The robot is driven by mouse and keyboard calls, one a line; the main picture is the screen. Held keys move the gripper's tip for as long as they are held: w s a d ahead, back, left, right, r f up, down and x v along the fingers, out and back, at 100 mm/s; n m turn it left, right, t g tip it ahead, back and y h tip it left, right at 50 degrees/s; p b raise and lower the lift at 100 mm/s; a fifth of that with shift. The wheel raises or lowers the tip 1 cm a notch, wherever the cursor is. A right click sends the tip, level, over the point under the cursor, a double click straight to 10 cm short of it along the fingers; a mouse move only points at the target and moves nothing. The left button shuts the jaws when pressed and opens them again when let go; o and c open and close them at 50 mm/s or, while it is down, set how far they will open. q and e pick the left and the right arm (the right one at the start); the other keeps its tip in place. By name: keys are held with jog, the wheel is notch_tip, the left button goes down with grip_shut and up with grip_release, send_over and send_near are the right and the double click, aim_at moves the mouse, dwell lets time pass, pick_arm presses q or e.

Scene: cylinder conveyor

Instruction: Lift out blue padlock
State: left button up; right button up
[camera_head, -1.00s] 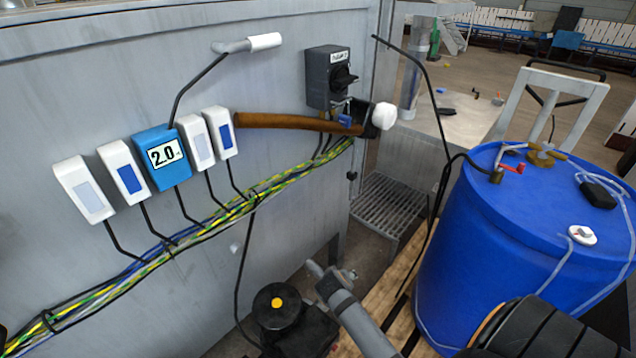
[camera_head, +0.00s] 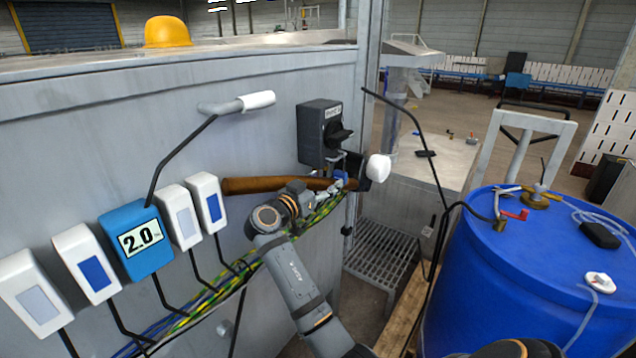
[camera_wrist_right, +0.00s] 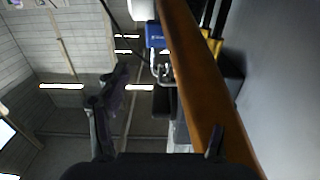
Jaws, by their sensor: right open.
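The blue padlock (camera_head: 340,180) is small in the head view, partly hidden below the black rotary switch (camera_head: 325,132) on the grey cabinet wall. In the right wrist view the blue padlock (camera_wrist_right: 155,36) shows clearer, with a metal shackle beside it. My right gripper (camera_head: 328,190) is open and close to the padlock, in front of the wooden handle. In the right wrist view its two fingers (camera_wrist_right: 160,130) stand apart, with the padlock beyond them, not between the tips. My left gripper is out of view.
Cables run below. A blue barrel (camera_head: 520,270) stands at right.

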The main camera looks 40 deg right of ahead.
aim_at(341, 171)
jog(key=p+x, duration=0.3)
jog(key=x, duration=0.5)
jog(key=shift+w+d+f, duration=0.15)
jog(key=shift+w+d, duration=0.05)
jog(key=shift+d, duration=0.15)
jog(key=shift+c, duration=0.4)
